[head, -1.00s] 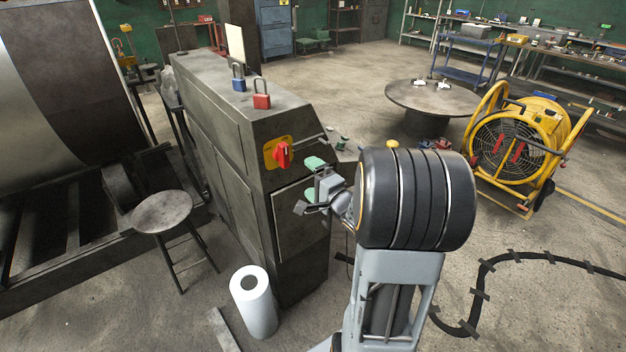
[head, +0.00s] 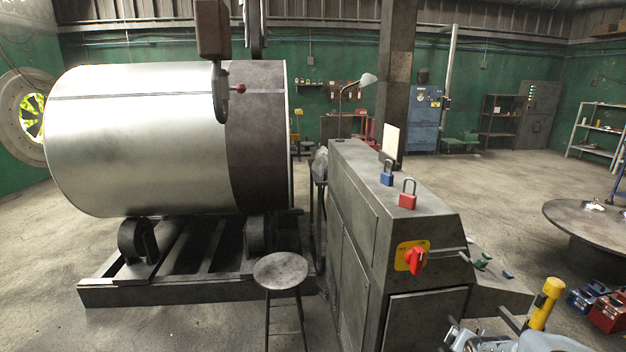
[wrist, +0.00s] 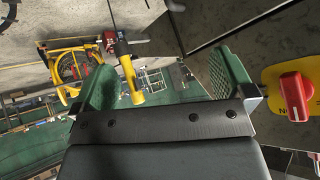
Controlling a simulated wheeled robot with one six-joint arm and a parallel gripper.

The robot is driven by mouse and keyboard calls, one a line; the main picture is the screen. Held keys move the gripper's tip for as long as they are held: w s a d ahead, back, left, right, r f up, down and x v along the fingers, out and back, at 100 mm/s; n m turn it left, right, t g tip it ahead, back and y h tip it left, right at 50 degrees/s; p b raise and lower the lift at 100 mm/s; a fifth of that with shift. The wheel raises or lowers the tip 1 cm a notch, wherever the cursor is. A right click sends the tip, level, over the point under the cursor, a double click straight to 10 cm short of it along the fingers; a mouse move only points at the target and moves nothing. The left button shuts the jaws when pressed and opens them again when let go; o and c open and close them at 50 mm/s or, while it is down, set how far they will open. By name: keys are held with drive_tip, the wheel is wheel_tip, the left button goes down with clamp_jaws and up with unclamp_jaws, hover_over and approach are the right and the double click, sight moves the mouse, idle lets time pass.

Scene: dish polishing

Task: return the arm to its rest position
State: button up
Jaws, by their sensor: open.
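My gripper (wrist: 165,76) shows in the wrist view with its two green-padded fingers wide apart and nothing held between them. The red rotary switch (wrist: 295,90) on its yellow plate is just right of the right finger in that view. In the head view only some grey parts of my arm show at the bottom right edge, below the grey cabinet (head: 350,230). The fingers cannot be made out there. The same red switch (head: 415,261) is on the cabinet's sloped end, up and left of my arm.
A yellow cylindrical thing (head: 546,303) stands close to my arm. A blue padlock (head: 387,178) and a red padlock (head: 407,200) stand on the cabinet. A stool (head: 281,270) and a large metal drum (head: 140,140) are at left. A round table (head: 580,222) is at right.

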drive_tip(key=s+a+r+n+g+y, duration=0.1)
drive_tip(key=s+a+r+n, duration=0.3)
drive_tip(key=a, duration=0.5)
drive_tip(key=s+a+r+n+g+y, duration=0.2)
drive_tip(key=s+a+r+n, duration=0.3)
drive_tip(key=a, duration=0.5)
drive_tip(key=shift+s+a+y, duration=0.25)
drive_tip(key=shift+s+y, duration=0.05)
drive_tip(key=shift+y, duration=0.2)
drive_tip(key=shift+d, duration=0.1)
